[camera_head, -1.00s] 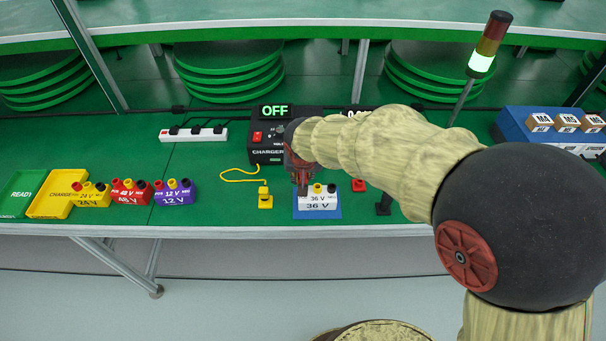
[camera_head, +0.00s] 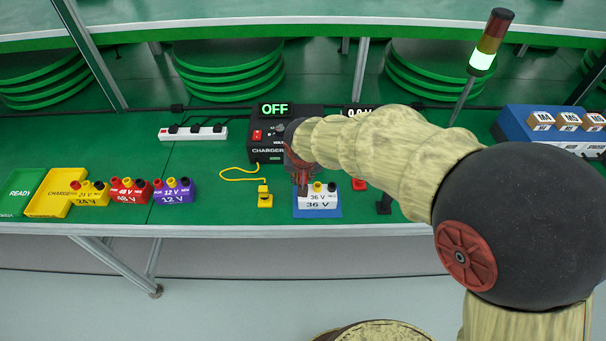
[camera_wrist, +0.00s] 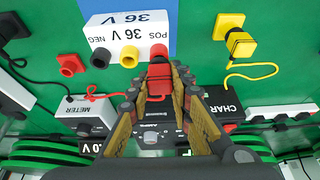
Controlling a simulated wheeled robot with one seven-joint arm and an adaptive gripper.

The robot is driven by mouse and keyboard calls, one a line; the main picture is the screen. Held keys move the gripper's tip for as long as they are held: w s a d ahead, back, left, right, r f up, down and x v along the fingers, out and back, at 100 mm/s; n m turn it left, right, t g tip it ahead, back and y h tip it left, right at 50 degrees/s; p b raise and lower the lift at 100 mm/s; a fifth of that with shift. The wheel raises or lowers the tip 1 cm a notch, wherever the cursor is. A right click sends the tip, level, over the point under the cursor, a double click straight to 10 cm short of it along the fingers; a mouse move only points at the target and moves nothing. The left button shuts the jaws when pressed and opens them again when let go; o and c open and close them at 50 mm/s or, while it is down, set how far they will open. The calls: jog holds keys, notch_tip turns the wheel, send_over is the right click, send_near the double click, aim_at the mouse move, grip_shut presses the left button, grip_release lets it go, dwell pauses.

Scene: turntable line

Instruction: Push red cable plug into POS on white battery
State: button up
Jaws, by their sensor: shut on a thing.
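The white battery (camera_head: 319,203), marked 36 V, sits on a blue pad (camera_head: 336,213). In the wrist view the battery (camera_wrist: 124,35) shows its POS and NEG labels, with a red, a yellow and a black terminal along its edge. My gripper (camera_head: 302,188) is above the battery's left end, at the POS side. In the wrist view my gripper (camera_wrist: 160,92) is shut on the red cable plug (camera_wrist: 160,78), which lines up with the red POS terminal (camera_wrist: 159,50). They look to be touching; how deep the plug sits is hidden. A red cable (camera_wrist: 95,95) runs from the meter side.
The charger (camera_head: 267,148) reads OFF behind the battery. A yellow plug holder (camera_head: 265,200) stands left, a red holder (camera_head: 359,185) right. The meter (camera_wrist: 88,112) is behind.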

jog(key=shift+f+b, duration=0.5)
dwell(1.2)
dwell(0.3)
jog(key=o, duration=1.1)
jog(key=shift+r, duration=0.15)
jog(key=shift+r+p, duration=2.5)
jog(key=shift+r, duration=1.15)
jog(key=shift+f, duration=0.1)
